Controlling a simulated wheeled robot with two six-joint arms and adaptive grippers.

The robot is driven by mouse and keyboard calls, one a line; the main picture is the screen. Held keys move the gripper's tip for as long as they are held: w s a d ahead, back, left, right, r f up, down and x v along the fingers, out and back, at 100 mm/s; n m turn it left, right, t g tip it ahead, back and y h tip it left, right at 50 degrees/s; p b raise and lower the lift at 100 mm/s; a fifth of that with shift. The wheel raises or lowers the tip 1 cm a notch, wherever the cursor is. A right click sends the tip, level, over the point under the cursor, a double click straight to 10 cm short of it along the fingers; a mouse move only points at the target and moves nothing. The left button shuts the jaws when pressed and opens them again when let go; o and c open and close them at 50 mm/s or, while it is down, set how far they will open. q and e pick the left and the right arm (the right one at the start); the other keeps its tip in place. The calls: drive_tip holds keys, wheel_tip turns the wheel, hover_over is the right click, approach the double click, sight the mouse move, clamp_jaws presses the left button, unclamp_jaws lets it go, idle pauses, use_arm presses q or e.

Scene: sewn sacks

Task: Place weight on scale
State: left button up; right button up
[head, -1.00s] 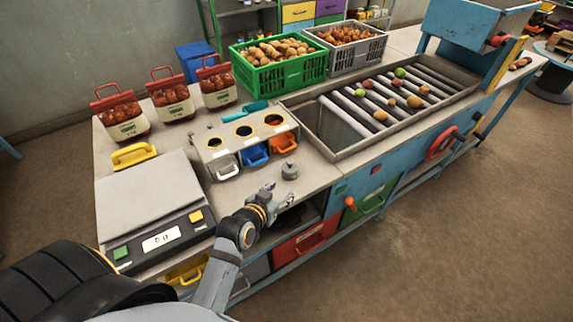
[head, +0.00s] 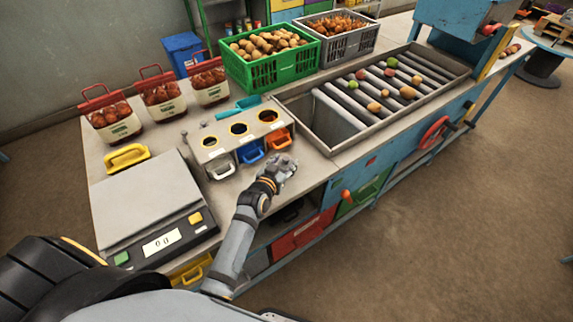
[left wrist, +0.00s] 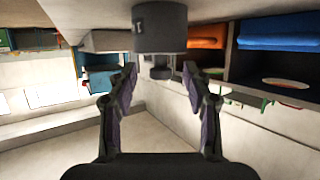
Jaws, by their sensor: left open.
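The weight, a dark grey cylinder (left wrist: 160,28) with a small knob, shows in the left wrist view, which looks upside down. My left gripper (left wrist: 160,76) is open, with its fingertips on either side of the knob and gaps left between. In the head view my left gripper (head: 283,170) is over the worktop in front of the orange bin and hides most of the weight. The scale (head: 145,203) stands at the left with a bare grey plate and a display that seems to read zero. My right gripper is not in view.
A sorting box (head: 238,140) with round holes and white, blue and orange bins stands behind my gripper. A yellow-handled item (head: 126,157) and several red-handled sacks (head: 162,97) are behind the scale. A roller tray (head: 365,98) and crates (head: 268,66) lie beyond.

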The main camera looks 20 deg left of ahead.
use_arm(q)
drive_tip(key=x, duration=0.2)
drive_tip(key=shift+w+a+f, duration=0.1)
drive_tip(key=shift+w+f, duration=0.05)
drive_tip(key=shift+w, duration=0.15)
drive_tip(key=shift+s, duration=0.2)
drive_tip(key=c, duration=0.3)
clamp_jaws()
drive_tip(key=shift+w, duration=0.1)
